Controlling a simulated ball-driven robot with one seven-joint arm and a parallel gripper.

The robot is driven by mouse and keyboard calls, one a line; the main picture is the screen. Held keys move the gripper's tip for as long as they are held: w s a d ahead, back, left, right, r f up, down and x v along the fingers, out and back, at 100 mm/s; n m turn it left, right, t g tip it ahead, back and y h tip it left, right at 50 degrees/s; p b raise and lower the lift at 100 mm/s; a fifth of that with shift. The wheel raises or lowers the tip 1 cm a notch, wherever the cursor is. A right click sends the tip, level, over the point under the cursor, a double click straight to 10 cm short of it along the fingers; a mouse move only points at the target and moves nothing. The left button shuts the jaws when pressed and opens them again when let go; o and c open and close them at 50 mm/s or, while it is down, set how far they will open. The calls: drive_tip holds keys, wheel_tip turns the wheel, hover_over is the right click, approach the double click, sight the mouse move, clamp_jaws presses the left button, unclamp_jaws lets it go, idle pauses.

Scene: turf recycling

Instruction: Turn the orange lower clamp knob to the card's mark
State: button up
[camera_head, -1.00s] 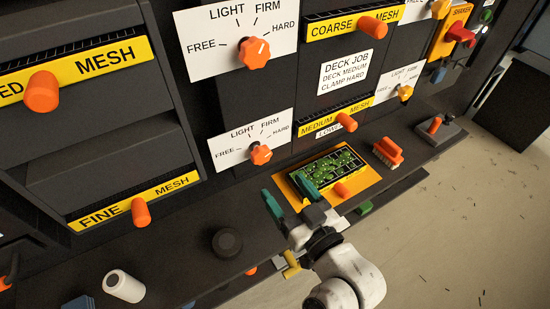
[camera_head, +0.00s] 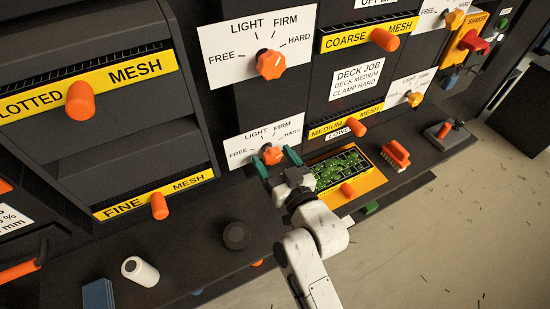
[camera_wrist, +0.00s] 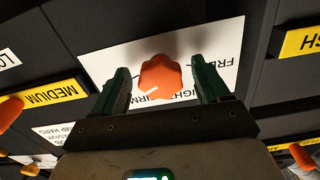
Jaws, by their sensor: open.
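The orange lower clamp knob (camera_head: 272,155) sits on a white dial card (camera_head: 240,146) marked FREE, LIGHT, FIRM and HARD. In the wrist view the knob (camera_wrist: 161,77) lies between the two green fingers of my gripper (camera_wrist: 163,80). Gaps show on both sides, so the fingers look apart from it. A white line on the knob points down-left there, towards the partly hidden FIRM lettering; HARD is hidden. In the head view my gripper (camera_head: 277,161) is open at the knob. The job card (camera_head: 356,81) reads deck medium, clamp hard.
An upper orange knob (camera_head: 270,64) is on a similar card above. A yellow tray (camera_head: 370,180) with green contents lies right of my gripper. The shelf also holds an orange brush (camera_head: 396,155), a black round piece (camera_head: 236,235) and a white cylinder (camera_head: 140,271).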

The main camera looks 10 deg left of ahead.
drive_tip(key=c, duration=1)
drive_tip(key=shift+m, duration=0.9)
drive_tip(key=o, duration=1)
drive_tip(key=b+v, duration=0.4)
drive_tip(key=v, duration=0.6)
drive_tip(key=shift+s+d, duration=0.25)
drive_tip(key=shift+s, duration=0.1)
